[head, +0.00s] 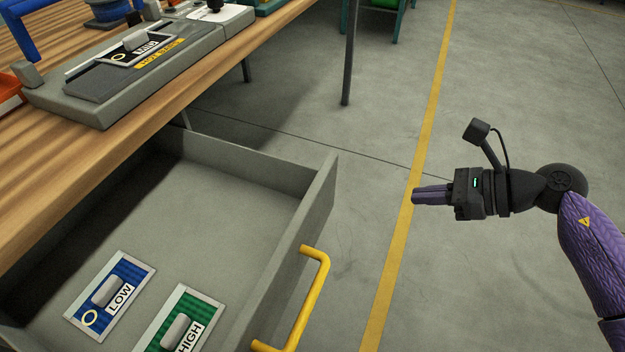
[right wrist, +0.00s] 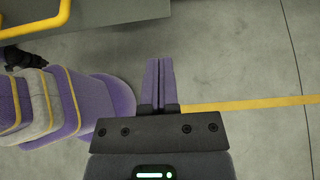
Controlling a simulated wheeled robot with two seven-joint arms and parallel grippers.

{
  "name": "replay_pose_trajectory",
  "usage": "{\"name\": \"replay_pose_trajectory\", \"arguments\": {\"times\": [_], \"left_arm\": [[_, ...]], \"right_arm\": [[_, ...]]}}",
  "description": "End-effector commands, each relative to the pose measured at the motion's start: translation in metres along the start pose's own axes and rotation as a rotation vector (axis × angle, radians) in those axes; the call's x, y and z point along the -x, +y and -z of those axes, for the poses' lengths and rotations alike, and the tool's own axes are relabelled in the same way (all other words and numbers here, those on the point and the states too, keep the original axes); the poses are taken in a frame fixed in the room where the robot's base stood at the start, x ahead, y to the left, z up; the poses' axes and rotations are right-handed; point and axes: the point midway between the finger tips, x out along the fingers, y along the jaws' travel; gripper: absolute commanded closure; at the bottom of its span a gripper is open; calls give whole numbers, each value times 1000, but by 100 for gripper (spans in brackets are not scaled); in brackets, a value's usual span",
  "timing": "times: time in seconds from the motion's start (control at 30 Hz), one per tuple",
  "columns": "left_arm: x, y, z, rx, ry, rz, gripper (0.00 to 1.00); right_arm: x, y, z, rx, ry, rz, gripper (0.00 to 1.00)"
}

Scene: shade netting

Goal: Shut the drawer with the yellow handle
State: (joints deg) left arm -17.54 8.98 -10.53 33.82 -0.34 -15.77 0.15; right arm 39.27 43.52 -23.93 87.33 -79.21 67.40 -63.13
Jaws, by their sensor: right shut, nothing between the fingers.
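The grey drawer (head: 322,205) is pulled out under the wooden table at the left of the head view. Its yellow handle (head: 312,300) is on the front panel, facing right. The handle also shows at the upper left of the right wrist view (right wrist: 48,27). My right gripper (head: 416,195) is shut and empty, to the right of the drawer front and apart from the handle. Its two purple fingers are together in the right wrist view (right wrist: 159,84). My left gripper is not in view.
Inside the drawer lie a blue plate marked LOW (head: 130,271) and a green plate marked HIGH (head: 207,308). A grey device (head: 105,100) stands on the wooden table (head: 215,75). A dark table leg (head: 350,60) stands behind. The floor around my right gripper is clear.

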Motion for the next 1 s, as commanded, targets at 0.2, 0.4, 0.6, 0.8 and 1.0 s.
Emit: {"name": "replay_pose_trajectory", "arguments": {"times": [0.2, 0.4, 0.6, 0.8, 1.0], "left_arm": [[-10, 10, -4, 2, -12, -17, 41], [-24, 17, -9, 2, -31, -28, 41], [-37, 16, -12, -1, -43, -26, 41], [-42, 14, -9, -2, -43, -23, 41], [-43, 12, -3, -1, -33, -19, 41]], "right_arm": [[-31, 0, 2, -2, -3, -3, 100], [-76, 0, 3, -2, -3, -4, 100], [-114, 0, -5, -1, -5, -3, 100], [-132, 0, -18, -2, -3, -1, 100], [-134, 0, -21, -2, -1, 0, 100]]}}
